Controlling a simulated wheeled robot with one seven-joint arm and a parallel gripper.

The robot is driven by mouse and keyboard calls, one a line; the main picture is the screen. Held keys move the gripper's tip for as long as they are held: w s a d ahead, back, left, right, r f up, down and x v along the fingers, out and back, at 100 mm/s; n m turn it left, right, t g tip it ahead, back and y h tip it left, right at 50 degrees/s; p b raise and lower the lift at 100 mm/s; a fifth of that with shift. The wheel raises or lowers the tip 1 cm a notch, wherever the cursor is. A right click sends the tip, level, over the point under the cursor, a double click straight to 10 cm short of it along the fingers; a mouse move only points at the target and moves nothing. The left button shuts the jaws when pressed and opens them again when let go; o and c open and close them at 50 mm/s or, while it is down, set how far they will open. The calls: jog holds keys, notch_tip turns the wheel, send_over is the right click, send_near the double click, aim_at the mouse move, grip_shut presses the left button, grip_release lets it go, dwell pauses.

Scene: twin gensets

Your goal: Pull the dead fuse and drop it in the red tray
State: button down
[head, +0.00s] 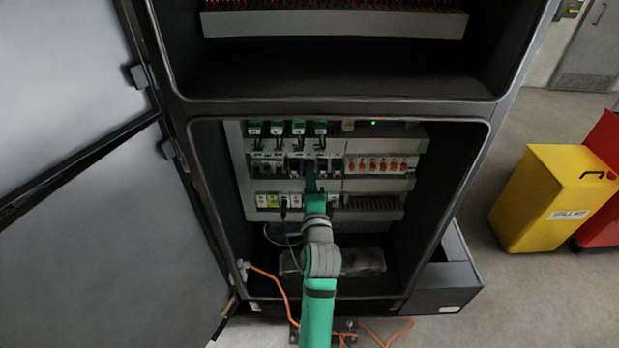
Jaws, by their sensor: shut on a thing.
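My gripper (311,178) is at the middle of the module panel (333,186) inside the open lower cabinet bay. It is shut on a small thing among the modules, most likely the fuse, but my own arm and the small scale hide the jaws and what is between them. I cannot make out the dead fuse apart from its neighbours. No red tray can be made out in the head view.
Green-topped modules (298,128) line the panel's top row, with orange-marked ones (381,164) at right. The open door (95,215) stands at left. An orange cable (270,279) runs below. A yellow spill-kit bin (548,200) and a red container (603,145) stand right.

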jog(key=shift+s, duration=0.95)
jog(key=shift+s, duration=2.35)
